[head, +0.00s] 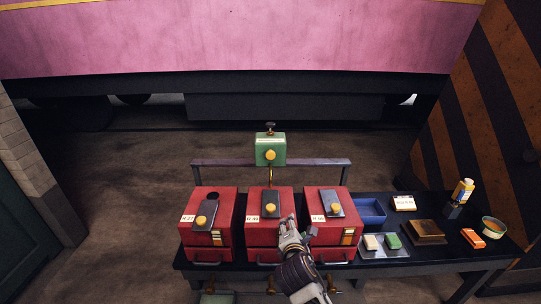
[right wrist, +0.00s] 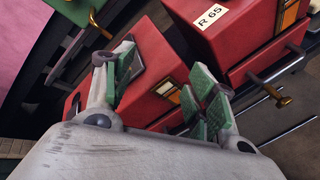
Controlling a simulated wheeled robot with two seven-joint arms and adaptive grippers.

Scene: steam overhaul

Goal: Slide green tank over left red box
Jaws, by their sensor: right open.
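The green tank (head: 271,150) with a yellow knob hangs on a grey rail (head: 222,163) behind the boxes, in line with the middle red box. A yellow pipe drops from the tank toward that box. The left red box (head: 207,238), middle red box (head: 262,236) and right red box (head: 331,234) stand in a row, each with a grey plate and yellow knob on top. The left box shows a dark round hole on top. My right gripper (head: 296,234) is over the front of the middle box's right side. In the right wrist view its green-padded fingers (right wrist: 168,92) are apart, with nothing between them. My left gripper is not seen.
Right of the boxes on the dark table are a blue tray (head: 369,212), a metal tray (head: 372,252) with two small blocks, a brown block (head: 423,231), a bottle (head: 463,191), a bowl (head: 493,227) and an orange item (head: 472,238). The rail left of the tank is clear.

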